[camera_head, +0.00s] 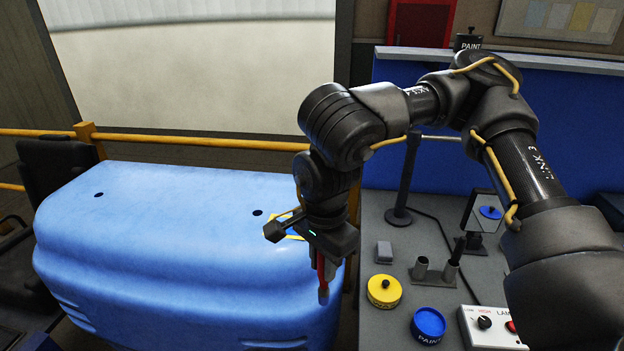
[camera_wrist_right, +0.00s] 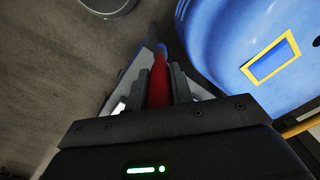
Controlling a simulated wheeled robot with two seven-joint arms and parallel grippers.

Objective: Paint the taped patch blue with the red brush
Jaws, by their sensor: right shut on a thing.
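My right gripper (camera_head: 318,272) is shut on the red brush (camera_head: 322,280). In the right wrist view the brush's red handle (camera_wrist_right: 159,85) stands between the fingers, with blue at its far end (camera_wrist_right: 162,49). The brush is near the right end of the large blue counterweight (camera_head: 170,245). The taped patch (camera_wrist_right: 271,62) is a rectangle framed in yellow tape, with blue inside it. In the head view my right wrist hides most of the patch. The brush tip appears apart from the patch. My left gripper is not in view.
A dark bench (camera_head: 390,238) on the right holds a blue paint pot (camera_head: 429,324), a yellow-lidded pot (camera_head: 384,291), metal holder tubes (camera_head: 421,268), a grey block (camera_head: 384,251), a small mirror (camera_head: 482,212) and a lamp control box (camera_head: 490,330). A yellow rail (camera_head: 200,140) runs behind the counterweight.

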